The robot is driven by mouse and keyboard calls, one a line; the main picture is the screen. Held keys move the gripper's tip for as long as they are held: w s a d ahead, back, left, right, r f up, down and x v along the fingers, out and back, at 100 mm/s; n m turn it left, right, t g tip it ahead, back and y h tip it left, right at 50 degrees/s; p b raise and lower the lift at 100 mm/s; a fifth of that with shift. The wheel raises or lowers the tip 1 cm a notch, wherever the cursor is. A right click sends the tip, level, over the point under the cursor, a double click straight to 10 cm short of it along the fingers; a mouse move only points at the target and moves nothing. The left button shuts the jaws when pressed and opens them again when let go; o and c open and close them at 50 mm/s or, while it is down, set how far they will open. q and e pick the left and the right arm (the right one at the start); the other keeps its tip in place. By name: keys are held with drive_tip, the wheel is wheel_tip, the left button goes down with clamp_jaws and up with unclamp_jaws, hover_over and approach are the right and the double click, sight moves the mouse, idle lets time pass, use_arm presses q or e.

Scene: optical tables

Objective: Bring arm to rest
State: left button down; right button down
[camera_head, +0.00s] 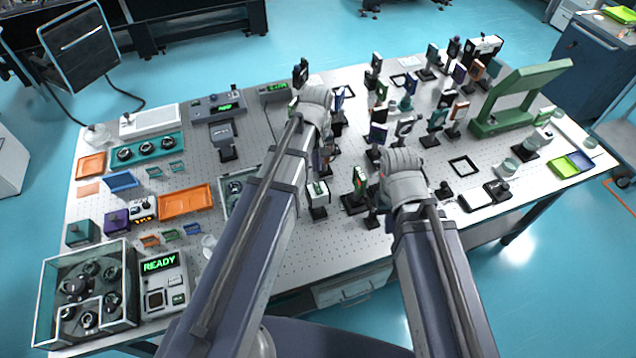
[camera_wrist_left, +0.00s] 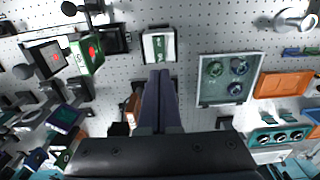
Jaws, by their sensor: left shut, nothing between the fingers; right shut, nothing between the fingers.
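My left arm (camera_head: 250,215) reaches from the lower left up over the middle of the optical table; its far joint (camera_head: 315,98) hides what lies behind it. My left gripper (camera_wrist_left: 158,75) shows in the left wrist view. Its two dark fingers lie together with nothing between them, pointing at a white-and-green block (camera_wrist_left: 159,45) on the perforated tabletop; I cannot tell how far above the table they are. My right arm (camera_head: 435,265) comes in from the lower right, its rounded grey far joint (camera_head: 403,170) over the table's front right part. The right gripper's fingers are hidden.
The optical table (camera_head: 270,265) is crowded with post-mounted optics right of centre. Orange trays (camera_head: 186,200), a glass-walled bin (camera_head: 60,268) and a device reading READY (camera_head: 162,285) stand at left. A green frame (camera_head: 515,98) stands at right.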

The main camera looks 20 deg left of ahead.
use_arm(q)
drive_tip(key=shift+r, duration=0.2)
idle(0.3)
drive_tip(key=s+d+f+m+y+b, duration=0.1)
drive_tip(key=s+d+f+m+b, duration=0.9)
drive_tip(key=s, duration=0.4)
drive_tip(key=shift+s+d+f+m+b, duration=0.15)
drive_tip(key=shift+d+f+m+b, duration=0.15)
drive_tip(key=shift+f+b, duration=0.3)
